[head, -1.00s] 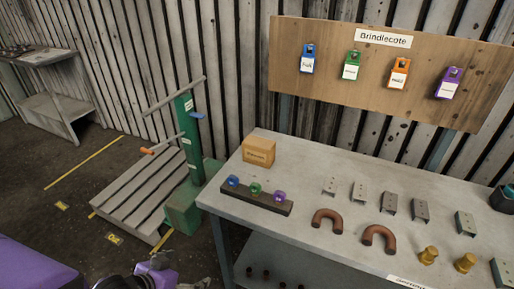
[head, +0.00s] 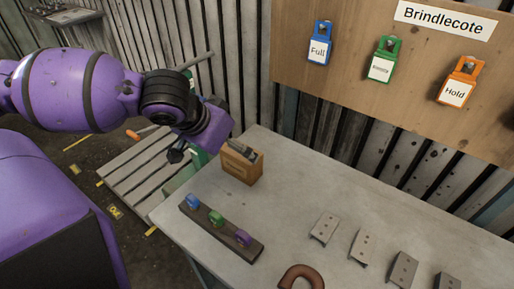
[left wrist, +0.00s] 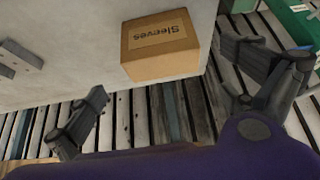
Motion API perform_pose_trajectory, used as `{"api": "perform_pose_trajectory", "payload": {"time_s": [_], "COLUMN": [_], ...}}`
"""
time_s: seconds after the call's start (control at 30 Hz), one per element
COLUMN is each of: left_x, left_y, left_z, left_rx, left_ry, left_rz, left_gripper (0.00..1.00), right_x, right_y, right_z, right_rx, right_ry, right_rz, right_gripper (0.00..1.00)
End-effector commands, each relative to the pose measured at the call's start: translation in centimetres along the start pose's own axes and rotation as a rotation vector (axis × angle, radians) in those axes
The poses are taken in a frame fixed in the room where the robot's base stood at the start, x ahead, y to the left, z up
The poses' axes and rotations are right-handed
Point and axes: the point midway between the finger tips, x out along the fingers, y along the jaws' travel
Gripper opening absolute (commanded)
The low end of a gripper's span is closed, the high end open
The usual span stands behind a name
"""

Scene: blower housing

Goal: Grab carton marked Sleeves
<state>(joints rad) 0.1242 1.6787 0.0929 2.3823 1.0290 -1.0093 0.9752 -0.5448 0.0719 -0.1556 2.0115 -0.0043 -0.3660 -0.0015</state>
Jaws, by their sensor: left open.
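The carton (head: 241,168) is a small tan box on the far left corner of the grey workbench. In the left wrist view the carton (left wrist: 158,60) shows a label reading "Sleeves", upside down. My left gripper (head: 213,153) is open, close to the carton, with one finger overlapping its top in the head view. In the left wrist view its open fingers (left wrist: 165,70) lie on either side of the carton, with nothing between them held. I cannot tell whether a finger touches it. My right gripper is not in view.
A dark rack (head: 222,232) with blue, green and purple pieces stands on the bench in front of the carton. Metal brackets (head: 324,228) and a brown bent pipe (head: 300,277) lie to the right. A wooden board (head: 400,60) with tags rises behind. Bench between is clear.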

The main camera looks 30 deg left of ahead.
Motion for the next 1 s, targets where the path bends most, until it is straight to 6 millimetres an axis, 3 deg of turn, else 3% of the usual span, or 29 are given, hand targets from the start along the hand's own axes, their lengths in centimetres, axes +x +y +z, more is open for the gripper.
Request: {"api": "perform_pose_trajectory", "payload": {"time_s": [0.23,0.5,0.7,0.97,1.0], "left_x": [2.6,6.4,7.8,7.8,7.8], "left_y": [0.0,-0.3,-0.2,-0.2,-0.2], "left_z": [0.3,0.8,0.6,0.5,0.5], "left_rx": [-0.001,0.0,0.001,0.001,0.001], "left_ry": [-0.006,-0.004,0.0,0.0,0.0], "left_rz": [-0.001,0.0,0.0,-0.001,-0.001], "left_gripper": [1.0,1.0,1.0,1.0,0.96], "right_x": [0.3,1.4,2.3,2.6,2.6], "right_y": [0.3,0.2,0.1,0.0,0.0], "right_z": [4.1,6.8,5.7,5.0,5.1], "right_rx": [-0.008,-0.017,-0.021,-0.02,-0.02], "right_ry": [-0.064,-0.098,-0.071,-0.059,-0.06], "right_rz": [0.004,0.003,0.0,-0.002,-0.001], "right_gripper": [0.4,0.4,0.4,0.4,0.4]}}
